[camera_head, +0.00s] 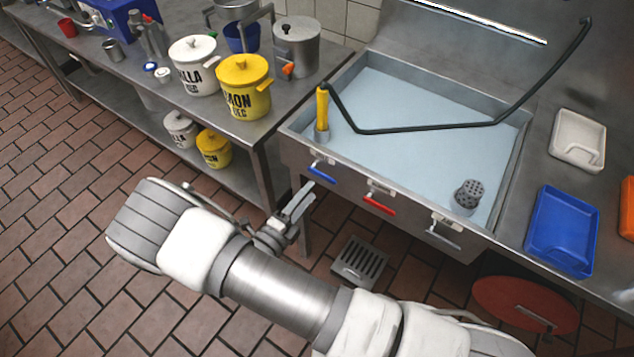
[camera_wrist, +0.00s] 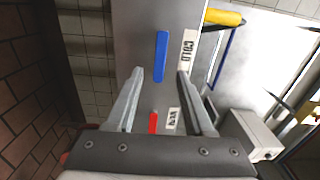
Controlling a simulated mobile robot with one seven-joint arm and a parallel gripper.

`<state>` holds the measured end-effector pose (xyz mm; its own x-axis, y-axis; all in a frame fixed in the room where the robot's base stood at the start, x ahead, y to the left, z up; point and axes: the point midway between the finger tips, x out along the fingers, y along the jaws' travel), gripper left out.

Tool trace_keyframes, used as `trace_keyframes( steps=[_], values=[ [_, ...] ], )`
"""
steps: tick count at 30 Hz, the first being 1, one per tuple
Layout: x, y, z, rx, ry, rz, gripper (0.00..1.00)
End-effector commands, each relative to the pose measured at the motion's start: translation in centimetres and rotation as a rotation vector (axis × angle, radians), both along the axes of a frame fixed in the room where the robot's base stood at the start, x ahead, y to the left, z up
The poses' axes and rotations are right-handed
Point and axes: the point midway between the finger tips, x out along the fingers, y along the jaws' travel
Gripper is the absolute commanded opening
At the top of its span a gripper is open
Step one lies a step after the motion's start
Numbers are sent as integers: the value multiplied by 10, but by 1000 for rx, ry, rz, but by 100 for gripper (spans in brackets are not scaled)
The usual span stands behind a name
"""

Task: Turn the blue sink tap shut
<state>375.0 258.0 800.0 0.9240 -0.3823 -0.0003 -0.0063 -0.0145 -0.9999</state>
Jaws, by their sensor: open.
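The blue tap handle (camera_head: 322,173) is at the left end of the sink's front panel. In the wrist view the blue handle (camera_wrist: 161,52) lies lengthwise up the picture, beside a label reading COLD (camera_wrist: 188,52). My gripper (camera_head: 304,196) is just below and left of the blue handle in the head view. In the wrist view its two fingers (camera_wrist: 160,74) are open and empty, with the lower end of the blue handle showing between the tips. I cannot tell how far the tips are from it, and no contact shows.
A red tap handle (camera_head: 379,206) and a grey one (camera_head: 446,237) sit further right on the panel. The sink (camera_head: 430,105) holds pale blue water, with a hose above it. Yellow and white pots (camera_head: 243,86) stand on the left counter. A floor drain (camera_head: 360,262) lies below.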

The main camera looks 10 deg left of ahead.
Motion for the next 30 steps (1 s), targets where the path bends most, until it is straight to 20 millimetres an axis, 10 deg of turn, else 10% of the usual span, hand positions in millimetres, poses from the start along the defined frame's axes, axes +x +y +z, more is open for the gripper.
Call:
trace_keyframes(
  steps=[15,30],
  values=[
    [-99,41,0,1,0,1,52],
    [-108,44,0,0,0,0,52]
  ],
)
